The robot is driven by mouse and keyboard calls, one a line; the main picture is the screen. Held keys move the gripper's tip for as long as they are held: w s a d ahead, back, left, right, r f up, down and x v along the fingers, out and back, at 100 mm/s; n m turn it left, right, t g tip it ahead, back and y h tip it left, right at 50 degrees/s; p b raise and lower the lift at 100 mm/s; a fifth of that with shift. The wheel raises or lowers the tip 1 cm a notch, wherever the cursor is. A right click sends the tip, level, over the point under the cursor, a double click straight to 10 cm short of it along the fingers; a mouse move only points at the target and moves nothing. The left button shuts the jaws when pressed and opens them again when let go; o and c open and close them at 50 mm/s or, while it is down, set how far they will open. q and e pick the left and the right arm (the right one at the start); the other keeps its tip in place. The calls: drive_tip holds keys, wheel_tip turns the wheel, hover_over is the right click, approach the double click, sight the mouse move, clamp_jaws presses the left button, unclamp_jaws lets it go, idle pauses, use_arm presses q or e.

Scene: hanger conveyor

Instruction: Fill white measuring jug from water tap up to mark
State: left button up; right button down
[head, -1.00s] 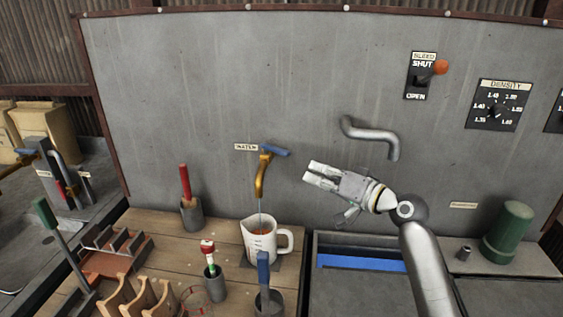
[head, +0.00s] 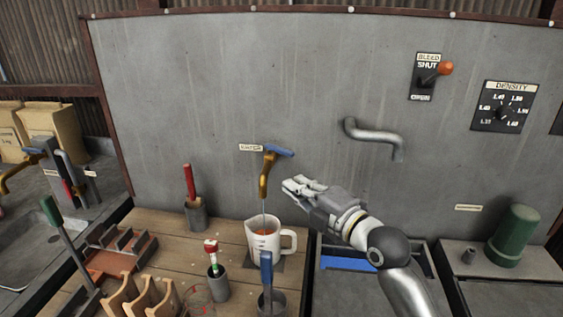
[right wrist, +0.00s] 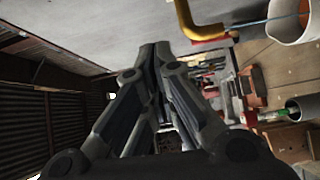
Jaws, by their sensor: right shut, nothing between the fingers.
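The white measuring jug (head: 264,241) stands upright on a dark pad on the wooden bench, under the brass water tap (head: 264,178). A thin stream runs from the spout into the jug, and orange-brown shows inside the jug. The tap's blue handle (head: 279,151) points to the right. My right gripper (head: 292,187) is shut and empty, just right of the tap and apart from it. In the right wrist view the jug (right wrist: 292,22) shows at the upper right with the stream, beside the tap (right wrist: 190,22). The mark and exact water level are too small to read. My left gripper is not in view.
A red-handled tool in a pot (head: 195,213), a red-topped tool in a cup (head: 216,287) and a blue-handled tool in a pot (head: 267,262) stand around the jug. A grey bent pipe (head: 375,136) sticks out of the panel. A green cylinder (head: 513,236) stands at right.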

drive_tip(key=w+a+p, duration=0.3)
drive_tip(key=w+p, duration=0.1)
drive_tip(key=w, duration=0.7)
idle(0.3)
drive_tip(key=shift+a, duration=0.1)
